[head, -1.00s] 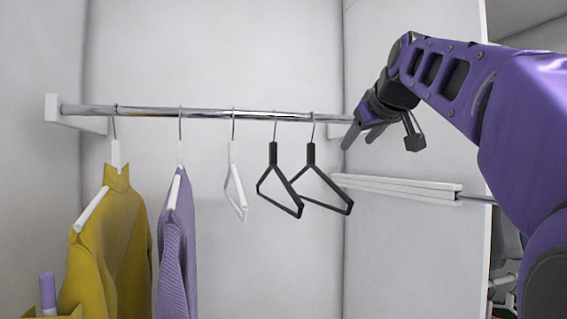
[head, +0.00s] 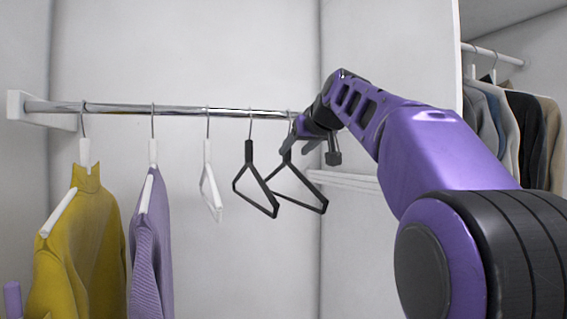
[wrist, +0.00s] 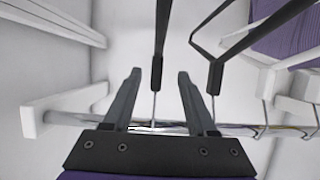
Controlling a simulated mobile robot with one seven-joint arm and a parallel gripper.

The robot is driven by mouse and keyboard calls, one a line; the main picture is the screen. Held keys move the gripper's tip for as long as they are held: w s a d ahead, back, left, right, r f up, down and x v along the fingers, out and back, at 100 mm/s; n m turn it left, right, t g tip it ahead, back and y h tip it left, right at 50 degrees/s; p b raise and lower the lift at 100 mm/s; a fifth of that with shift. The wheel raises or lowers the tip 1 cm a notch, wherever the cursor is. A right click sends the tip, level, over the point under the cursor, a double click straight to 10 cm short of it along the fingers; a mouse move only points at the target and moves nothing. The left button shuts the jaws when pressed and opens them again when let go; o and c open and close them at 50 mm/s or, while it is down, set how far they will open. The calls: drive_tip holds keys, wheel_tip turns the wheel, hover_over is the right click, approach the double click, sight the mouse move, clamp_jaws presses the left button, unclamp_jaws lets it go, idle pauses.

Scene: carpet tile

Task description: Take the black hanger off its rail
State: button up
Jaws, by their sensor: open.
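Two black hangers hang on the chrome rail (head: 180,110): the left one (head: 249,152) and the rightmost one (head: 308,203). My gripper (head: 299,148) is open at the neck of the rightmost hanger, whose top it partly hides in the head view. In the wrist view, the rail (wrist: 230,129) runs low across the picture. There the open fingers of my gripper (wrist: 160,75) stand on either side of the rightmost hanger's neck (wrist: 157,72) and hook, with gaps. The other black hanger's neck (wrist: 215,78) is just outside the right finger.
Left along the rail hang an empty white hanger (head: 209,185), a purple sweater (head: 150,235) and a yellow sweater (head: 85,240). A white slatted shelf (head: 345,180) is behind my arm. More clothes (head: 525,125) hang in another bay at right.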

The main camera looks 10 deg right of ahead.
sight(289, 157)
drive_tip(key=p+x, duration=0.1)
drive_tip(key=x, duration=0.4)
drive_tip(key=shift+w+d, duration=0.15)
clamp_jaws()
